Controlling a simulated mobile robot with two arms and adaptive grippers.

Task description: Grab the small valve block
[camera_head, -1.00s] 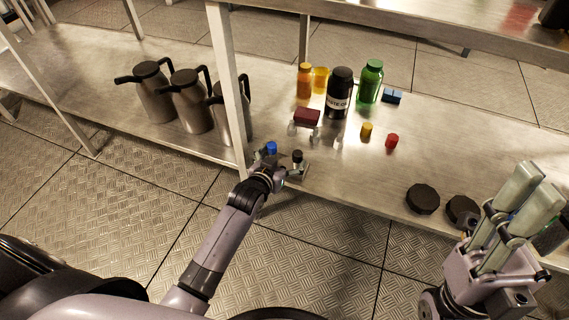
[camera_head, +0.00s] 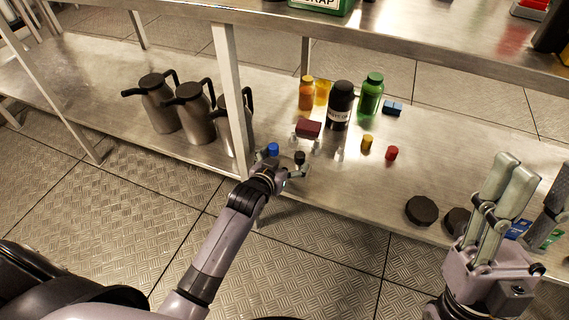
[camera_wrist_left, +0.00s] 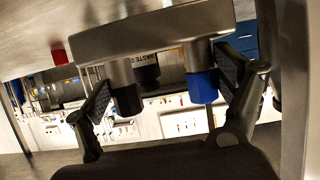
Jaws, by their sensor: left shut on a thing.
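The small valve block has a blue knob (camera_head: 273,149) and a black knob (camera_head: 299,157) and sits at the front of the lower shelf area, right of a shelf post. In the left wrist view its grey metal body (camera_wrist_left: 150,35) fills the top, with the knobs pointing down. My left gripper (camera_head: 283,166) is shut on the valve block, its ribbed fingers on either side of the knobs. Whether the block touches the shelf cannot be told. My right gripper (camera_head: 537,177) is at the right, empty, its fingers apart.
The steel shelf (camera_head: 330,185) holds a dark red block (camera_head: 308,128), an orange bottle (camera_head: 306,95), a black bottle (camera_head: 340,105), a green bottle (camera_head: 370,97), small caps and black discs (camera_head: 421,210). Steel pitchers (camera_head: 197,120) stand left of the post (camera_head: 231,95). An upper shelf (camera_head: 420,40) overhangs.

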